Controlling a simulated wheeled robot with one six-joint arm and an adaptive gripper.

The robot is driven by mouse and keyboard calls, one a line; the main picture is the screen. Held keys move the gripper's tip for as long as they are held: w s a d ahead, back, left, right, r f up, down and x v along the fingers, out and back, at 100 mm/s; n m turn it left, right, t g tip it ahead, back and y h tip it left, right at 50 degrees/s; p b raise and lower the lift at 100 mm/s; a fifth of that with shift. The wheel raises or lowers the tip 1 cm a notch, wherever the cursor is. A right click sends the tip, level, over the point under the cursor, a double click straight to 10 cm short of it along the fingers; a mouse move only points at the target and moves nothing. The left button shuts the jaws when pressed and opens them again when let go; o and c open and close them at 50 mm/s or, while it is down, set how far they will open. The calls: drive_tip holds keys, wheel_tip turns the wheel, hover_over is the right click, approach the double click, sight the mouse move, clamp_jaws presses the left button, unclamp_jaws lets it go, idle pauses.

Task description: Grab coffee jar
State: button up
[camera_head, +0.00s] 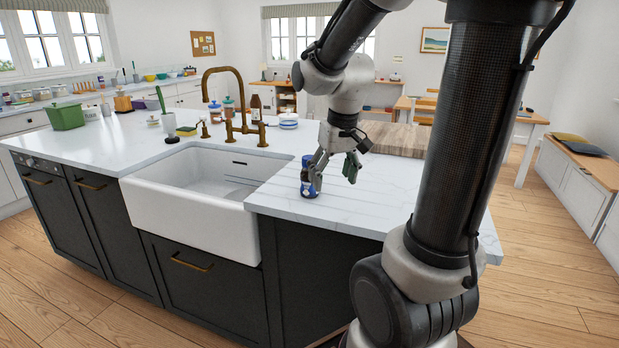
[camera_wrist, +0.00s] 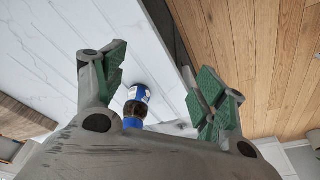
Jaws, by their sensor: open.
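The coffee jar (camera_head: 307,184) is a small blue jar with a pale band, upright on the white marble counter to the right of the sink. My gripper (camera_head: 335,170) is open just to the right of and above the jar, and its left finger partly overlaps the jar in the head view. In the wrist view, the blue and white jar (camera_wrist: 138,94) shows between the open fingers of my gripper (camera_wrist: 163,85), closer to the left finger.
The white sink (camera_head: 190,217) with a brass faucet (camera_head: 238,110) lies left of the jar. A wooden board (camera_head: 395,138) is behind my gripper. The counter's front edge is close to the jar.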

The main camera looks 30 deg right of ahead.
drive_tip(key=w+d+r+t, duration=0.2)
drive_tip(key=w+t, duration=0.1)
drive_tip(key=w, duration=1)
drive_tip(key=shift+t+h, duration=0.3)
drive_tip(key=x, duration=0.8)
drive_tip(key=shift+s+d, duration=0.15)
drive_tip(key=shift+d, duration=0.25)
drive_tip(key=c, duration=1.1)
